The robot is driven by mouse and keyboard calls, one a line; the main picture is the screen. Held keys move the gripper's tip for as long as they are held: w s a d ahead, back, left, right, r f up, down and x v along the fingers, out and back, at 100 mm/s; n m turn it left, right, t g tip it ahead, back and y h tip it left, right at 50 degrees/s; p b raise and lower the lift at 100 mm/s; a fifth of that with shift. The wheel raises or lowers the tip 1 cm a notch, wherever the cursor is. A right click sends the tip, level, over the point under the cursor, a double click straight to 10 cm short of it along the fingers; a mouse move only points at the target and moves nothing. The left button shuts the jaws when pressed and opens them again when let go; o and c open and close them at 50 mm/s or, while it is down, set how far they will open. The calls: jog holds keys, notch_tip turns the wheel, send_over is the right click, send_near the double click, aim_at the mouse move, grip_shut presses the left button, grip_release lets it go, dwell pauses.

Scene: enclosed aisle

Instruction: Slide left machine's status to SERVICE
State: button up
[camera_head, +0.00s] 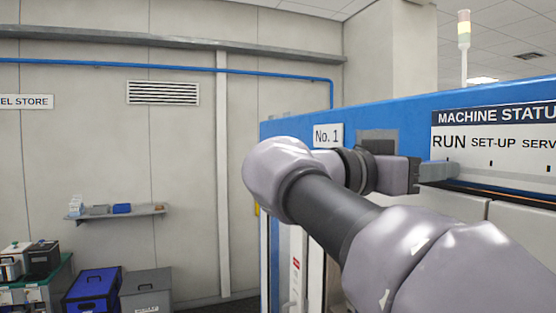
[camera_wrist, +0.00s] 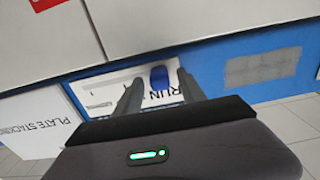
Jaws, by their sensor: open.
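The left machine's status board (camera_head: 492,116) is a white panel with a dark "MACHINE STATUS" header and the words RUN, SET-UP and SERV, cut off by the right edge. In the head view my gripper (camera_head: 452,172) is just below RUN, and its far fingertip overlaps the board's lower edge. In the wrist view the board (camera_wrist: 105,92) appears turned, partly behind my gripper. A blue slider piece (camera_wrist: 160,76) sits by RUN, between the two open fingers of my gripper (camera_wrist: 161,78). I cannot tell whether either finger touches it.
The blue machine top (camera_head: 385,120) carries a No. 1 label (camera_head: 328,136) and a grey patch (camera_wrist: 262,67). A signal lamp (camera_head: 464,30) stands behind it. A wall shelf (camera_head: 140,211) and a blue toolbox (camera_head: 92,290) are at left.

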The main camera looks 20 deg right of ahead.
jog(key=shift+d, duration=0.75)
jog(key=shift+c, duration=0.2)
jog(key=shift+a, duration=0.1)
grip_shut()
dwell(0.6)
